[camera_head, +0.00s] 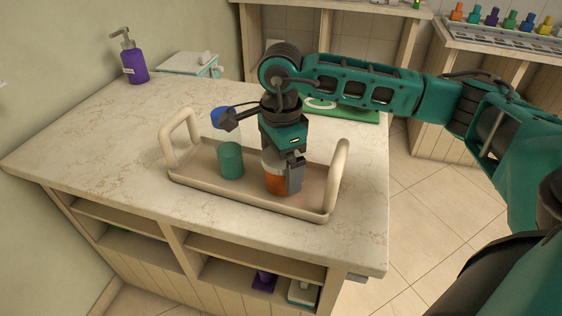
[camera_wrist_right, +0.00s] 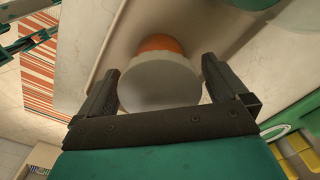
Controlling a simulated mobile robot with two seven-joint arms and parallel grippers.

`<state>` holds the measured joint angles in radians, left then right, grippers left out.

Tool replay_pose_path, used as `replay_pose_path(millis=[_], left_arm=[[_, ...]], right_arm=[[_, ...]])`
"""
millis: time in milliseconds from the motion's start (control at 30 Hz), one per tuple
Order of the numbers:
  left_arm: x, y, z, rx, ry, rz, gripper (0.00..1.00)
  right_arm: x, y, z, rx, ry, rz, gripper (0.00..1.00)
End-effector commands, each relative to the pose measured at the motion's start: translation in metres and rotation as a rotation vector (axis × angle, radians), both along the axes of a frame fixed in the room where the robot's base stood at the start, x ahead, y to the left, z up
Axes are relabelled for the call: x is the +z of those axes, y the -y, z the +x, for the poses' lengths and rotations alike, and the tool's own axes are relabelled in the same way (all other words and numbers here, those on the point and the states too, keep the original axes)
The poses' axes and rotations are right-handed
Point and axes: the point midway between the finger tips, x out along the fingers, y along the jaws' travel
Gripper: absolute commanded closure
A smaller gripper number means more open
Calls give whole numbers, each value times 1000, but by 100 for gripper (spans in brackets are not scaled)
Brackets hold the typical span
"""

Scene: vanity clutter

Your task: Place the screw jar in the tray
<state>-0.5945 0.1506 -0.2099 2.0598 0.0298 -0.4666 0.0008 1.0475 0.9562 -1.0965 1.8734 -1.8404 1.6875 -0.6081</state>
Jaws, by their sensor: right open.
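The screw jar, orange with a pale lid (camera_head: 276,186), stands upright in the beige tray (camera_head: 215,197), toward its right end. In the right wrist view the round whitish lid (camera_wrist_right: 158,85) faces the camera, with the orange body beyond it. My right gripper (camera_head: 286,172) is open above the tray, its fingers on either side of the jar's upper part. In the wrist view the fingers (camera_wrist_right: 160,72) show gaps beside the lid; I cannot tell whether either touches. The jar is partly hidden by a finger in the head view.
A green cylinder (camera_head: 230,161) stands in the tray left of the jar. The tray has two tall end handles. A purple pump bottle (camera_head: 133,62) and a pale box (camera_head: 188,64) stand far left. The counter's left front is clear.

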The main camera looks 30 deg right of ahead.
Motion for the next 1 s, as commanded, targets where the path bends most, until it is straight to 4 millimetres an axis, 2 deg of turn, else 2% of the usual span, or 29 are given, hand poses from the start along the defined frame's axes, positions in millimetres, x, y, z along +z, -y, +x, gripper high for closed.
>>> replay_pose_path(millis=[167,600,800,1000], left_arm=[[6,0,1,0,8,-1,24],[6,-6,-4,8,-5,11,24],[3,-9,-6,13,-8,15,24],[1,-9,-7,14,-11,16,24]], right_arm=[[13,0,1,0,3,1,0],[103,0,1,0,4,1,0],[121,0,1,0,1,1,0],[124,0,0,0,0,0,0]])
